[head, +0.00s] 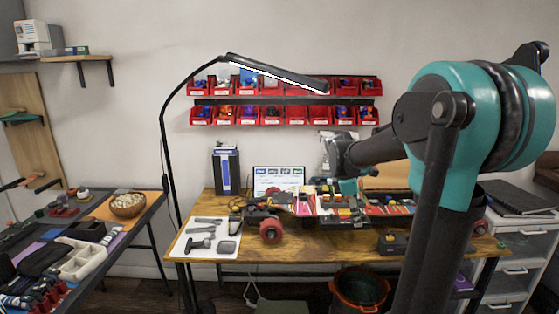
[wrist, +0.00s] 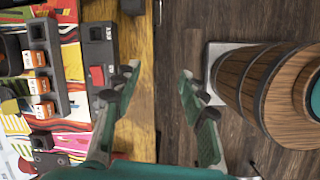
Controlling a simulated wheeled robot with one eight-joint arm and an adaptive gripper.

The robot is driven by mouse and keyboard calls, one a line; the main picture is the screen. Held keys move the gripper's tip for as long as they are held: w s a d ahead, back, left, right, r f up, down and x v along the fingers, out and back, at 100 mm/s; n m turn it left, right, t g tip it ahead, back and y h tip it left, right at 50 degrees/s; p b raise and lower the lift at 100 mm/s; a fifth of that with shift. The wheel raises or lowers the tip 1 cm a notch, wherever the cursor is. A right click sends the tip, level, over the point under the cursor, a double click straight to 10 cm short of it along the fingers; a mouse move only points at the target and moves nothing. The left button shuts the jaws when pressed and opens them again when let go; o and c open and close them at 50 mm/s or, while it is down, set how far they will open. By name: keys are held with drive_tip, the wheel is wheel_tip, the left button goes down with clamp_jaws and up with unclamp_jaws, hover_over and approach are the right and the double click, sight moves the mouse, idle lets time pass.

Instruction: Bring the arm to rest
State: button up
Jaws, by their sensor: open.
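My arm reaches from the right of the head view over the wooden workbench (head: 300,243). Its far end is above the items on the bench, and the gripper's fingers are too small to make out clearly there. In the wrist view my gripper (wrist: 158,82) is open, with its two fingers apart and nothing between them. The bench edge and the dark floor lie below the gap. A skateboard with red wheels (head: 271,231) is on the bench, partly hidden among other items.
A wooden barrel (wrist: 262,85) stands beside the bench on the floor. A black holder with orange-labelled boxes (wrist: 40,75) lies on the bench. A lamp (head: 275,75) arches over the bench. Red bins (head: 297,116) hang on the wall. A side table (head: 140,205) stands left.

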drive_tip(key=s+a+f+m+t+y, duration=0.1)
drive_tip(key=s+a+f+m+y, duration=0.1)
drive_tip(key=s+f+m, duration=0.5)
drive_tip(key=s+a+f+m+t+y, duration=0.1)
drive_tip(key=s+a+f+m, duration=0.3)
drive_tip(key=s+f+m, duration=0.4)
drive_tip(key=s+t, duration=0.1)
drive_tip(key=s, duration=0.3)
drive_tip(key=shift+s+t+y, duration=0.15)
drive_tip(key=shift+t+y, duration=0.15)
drive_tip(key=shift+y, duration=0.1)
